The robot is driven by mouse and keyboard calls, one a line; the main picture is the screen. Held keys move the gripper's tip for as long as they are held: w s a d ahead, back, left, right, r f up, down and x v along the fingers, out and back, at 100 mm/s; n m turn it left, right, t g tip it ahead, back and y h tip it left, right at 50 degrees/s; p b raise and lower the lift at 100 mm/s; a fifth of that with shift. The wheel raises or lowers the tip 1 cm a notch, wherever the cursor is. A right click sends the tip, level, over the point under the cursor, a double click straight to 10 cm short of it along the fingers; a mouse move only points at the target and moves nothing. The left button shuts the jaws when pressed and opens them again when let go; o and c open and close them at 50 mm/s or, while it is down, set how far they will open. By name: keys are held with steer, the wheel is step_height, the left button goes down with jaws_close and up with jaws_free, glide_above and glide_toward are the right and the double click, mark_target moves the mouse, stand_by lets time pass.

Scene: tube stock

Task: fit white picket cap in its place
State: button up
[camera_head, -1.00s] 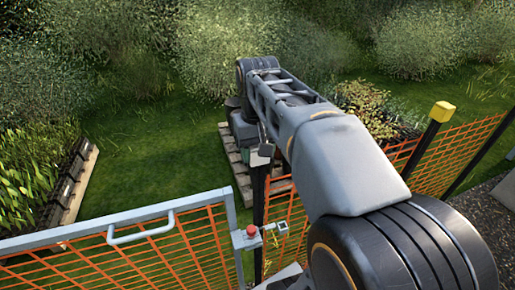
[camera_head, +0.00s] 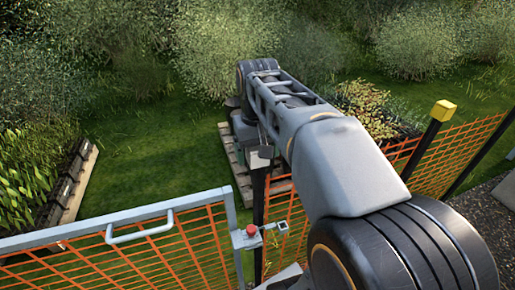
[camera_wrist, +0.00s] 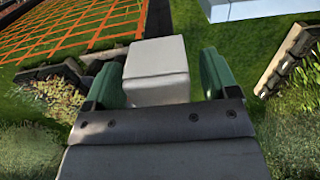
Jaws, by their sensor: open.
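The white picket cap (camera_wrist: 157,70) is a pale, blocky cap in the wrist view, at the top end of a dark post (camera_wrist: 158,18). The cap appears to sit on the post; whether it is fully down I cannot tell. My gripper (camera_wrist: 160,62) has green fingers on the left and right of the cap and is open around it. In the head view a pale bit of the cap (camera_head: 259,161) shows at the top of the dark post (camera_head: 258,205), partly hidden by my arm and gripper.
A grey gate with orange mesh (camera_head: 150,250) and a handle stands at front left; a latch box with a red button (camera_head: 251,229) is beside the post. A yellow-capped post (camera_head: 443,111) and orange fence are at right. A pallet (camera_head: 238,175) lies behind. Grass is open at left.

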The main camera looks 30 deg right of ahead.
step_height(320, 180, up, 14)
steer(key=p, duration=0.1)
stand_by(0.5)
steer(key=shift+f, duration=0.2)
step_height(320, 180, down, 13)
steer(key=shift+r, duration=0.35)
stand_by(0.5)
steer(key=shift+f, duration=0.1)
stand_by(0.3)
